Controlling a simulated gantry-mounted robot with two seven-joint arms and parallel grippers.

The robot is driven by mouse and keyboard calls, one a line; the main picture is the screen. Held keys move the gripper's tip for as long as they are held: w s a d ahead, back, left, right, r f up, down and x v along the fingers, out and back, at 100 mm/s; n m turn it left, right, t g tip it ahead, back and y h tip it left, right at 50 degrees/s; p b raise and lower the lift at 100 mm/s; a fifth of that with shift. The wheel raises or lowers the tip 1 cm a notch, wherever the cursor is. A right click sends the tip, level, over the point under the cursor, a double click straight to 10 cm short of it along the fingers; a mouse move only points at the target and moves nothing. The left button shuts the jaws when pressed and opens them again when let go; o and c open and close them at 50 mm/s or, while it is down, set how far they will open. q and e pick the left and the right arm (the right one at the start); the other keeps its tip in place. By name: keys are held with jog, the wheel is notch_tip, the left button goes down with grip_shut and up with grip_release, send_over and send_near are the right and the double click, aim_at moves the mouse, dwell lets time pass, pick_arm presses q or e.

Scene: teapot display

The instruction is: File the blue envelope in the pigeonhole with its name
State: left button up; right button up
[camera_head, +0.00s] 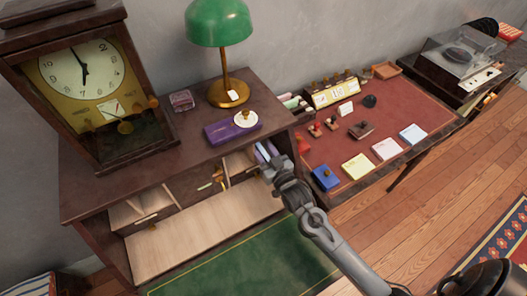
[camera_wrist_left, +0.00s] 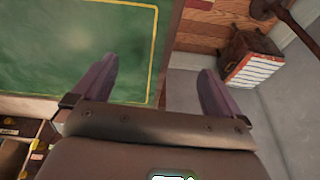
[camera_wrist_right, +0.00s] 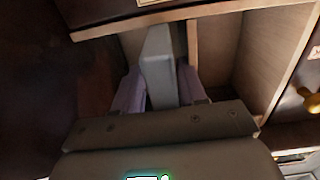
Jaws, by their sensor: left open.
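My right gripper (camera_head: 266,153) is at the right end of the desk's front opening, under the edge of its top. In the right wrist view its fingers (camera_wrist_right: 159,72) are closed on both faces of a flat grey-blue piece, which looks like the blue envelope (camera_wrist_right: 159,55). The envelope stands on edge and points into a compartment (camera_wrist_right: 223,50) area with thin wooden dividers. Whether it is inside a slot, I cannot tell. A pale label (camera_wrist_right: 150,2) is cut off at the top and unreadable. My left gripper (camera_wrist_left: 156,67) is open and empty, above the floor and green desk surface.
The desk top holds a clock (camera_head: 85,75), a green lamp (camera_head: 220,25) and a purple box (camera_head: 231,127). The green writing surface (camera_head: 245,268) is clear. A side table (camera_head: 335,145) bears stamps and coloured paper pads. A brass knob (camera_wrist_right: 312,103) sits right of the compartments.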

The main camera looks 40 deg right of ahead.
pick_arm(q)
jog(key=shift+d, duration=0.15)
pick_arm(e)
jog(key=shift+a+r, duration=0.1)
jog(key=shift+a, duration=0.4)
